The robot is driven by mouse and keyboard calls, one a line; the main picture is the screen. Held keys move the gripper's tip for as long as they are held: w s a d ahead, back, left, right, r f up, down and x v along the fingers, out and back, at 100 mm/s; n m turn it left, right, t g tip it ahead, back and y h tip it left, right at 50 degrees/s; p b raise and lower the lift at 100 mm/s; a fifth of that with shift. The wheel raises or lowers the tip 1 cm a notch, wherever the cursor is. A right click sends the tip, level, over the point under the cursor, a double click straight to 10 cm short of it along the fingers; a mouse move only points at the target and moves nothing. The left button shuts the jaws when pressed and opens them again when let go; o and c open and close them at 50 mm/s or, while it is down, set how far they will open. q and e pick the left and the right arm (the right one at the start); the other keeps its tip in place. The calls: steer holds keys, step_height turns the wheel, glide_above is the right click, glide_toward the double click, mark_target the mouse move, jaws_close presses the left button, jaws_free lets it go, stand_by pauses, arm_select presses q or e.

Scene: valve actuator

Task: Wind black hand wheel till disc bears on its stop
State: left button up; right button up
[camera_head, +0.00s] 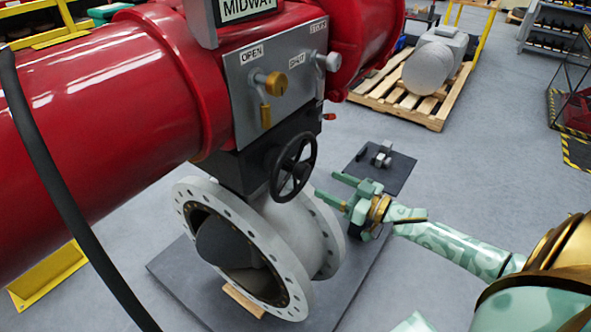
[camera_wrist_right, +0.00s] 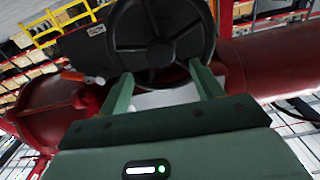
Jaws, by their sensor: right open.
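The black hand wheel (camera_head: 293,166) stands on the front of the dark gear housing below the grey panel. The dark disc (camera_head: 226,248) sits at an angle in the bore of the pale flanged valve body (camera_head: 290,283); I cannot make out its stop. My right gripper (camera_head: 325,184) is open and empty just right of the wheel, fingers pointing at it. In the right wrist view, the wheel (camera_wrist_right: 160,38) fills the top middle. The fingers (camera_wrist_right: 164,82) reach toward its lower rim on either side; I cannot tell whether they touch it. My left gripper is out of view.
A large red actuator cylinder (camera_head: 100,110) lies above the valve. The sign (camera_head: 247,8) reads MIDWAY. A wooden pallet (camera_head: 410,95) carries a grey motor behind.

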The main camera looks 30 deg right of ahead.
mark_target(296, 169)
steer(key=b+x, duration=0.1)
steer(key=x, duration=1)
steer(key=shift+w+a, duration=0.1)
steer(key=shift+w, duration=0.15)
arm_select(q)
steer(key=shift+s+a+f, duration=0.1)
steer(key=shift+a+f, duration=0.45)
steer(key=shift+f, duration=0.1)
arm_select(e)
steer(key=c, duration=1.4)
